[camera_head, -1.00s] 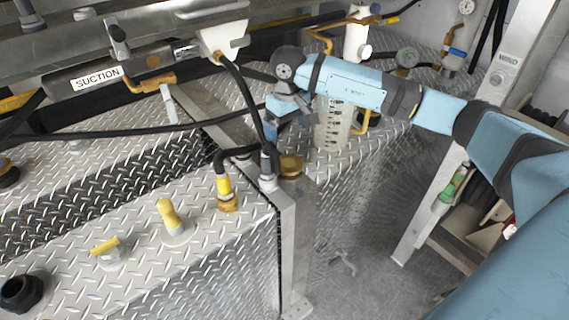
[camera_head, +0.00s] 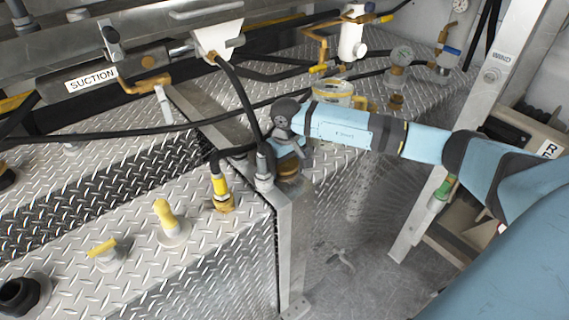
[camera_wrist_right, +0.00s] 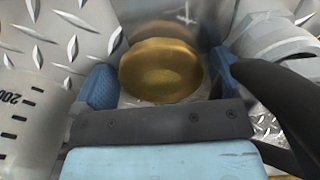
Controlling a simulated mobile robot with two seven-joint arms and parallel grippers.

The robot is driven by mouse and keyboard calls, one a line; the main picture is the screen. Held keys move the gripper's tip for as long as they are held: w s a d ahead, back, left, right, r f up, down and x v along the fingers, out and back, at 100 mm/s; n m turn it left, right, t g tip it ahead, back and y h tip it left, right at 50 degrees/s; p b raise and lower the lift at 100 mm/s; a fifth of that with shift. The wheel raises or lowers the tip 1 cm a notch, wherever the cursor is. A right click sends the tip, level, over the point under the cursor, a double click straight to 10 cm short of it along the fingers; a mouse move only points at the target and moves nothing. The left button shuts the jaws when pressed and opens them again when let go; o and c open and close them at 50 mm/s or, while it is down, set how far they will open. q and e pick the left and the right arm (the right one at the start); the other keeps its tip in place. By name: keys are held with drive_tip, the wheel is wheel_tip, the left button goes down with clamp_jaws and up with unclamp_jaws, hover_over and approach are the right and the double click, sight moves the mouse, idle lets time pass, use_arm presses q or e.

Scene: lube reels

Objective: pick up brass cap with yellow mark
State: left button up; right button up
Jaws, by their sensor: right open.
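The brass cap (camera_head: 289,169) sits by the corner of the metal frame in the head view, partly hidden by my right gripper (camera_head: 284,150). In the right wrist view the round brass cap (camera_wrist_right: 160,70) lies between the two blue fingertips of my right gripper (camera_wrist_right: 161,80). The fingers are apart, one on each side of the cap, and I cannot tell whether they touch it. A yellow mark on the cap is not clearly visible. My left gripper is not in view.
A yellow-banded hose fitting (camera_head: 221,190) and a black hose stand left of the cap. A graduated translucent container (camera_wrist_right: 30,118) is close to the left finger, and a grey fitting with a black hose (camera_wrist_right: 277,95) is close to the right finger. An upright metal post (camera_head: 440,175) stands at right.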

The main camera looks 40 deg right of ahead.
drive_tip(key=shift+c, duration=0.5)
drive_tip(key=c, duration=0.7)
drive_tip(key=shift+r, duration=0.15)
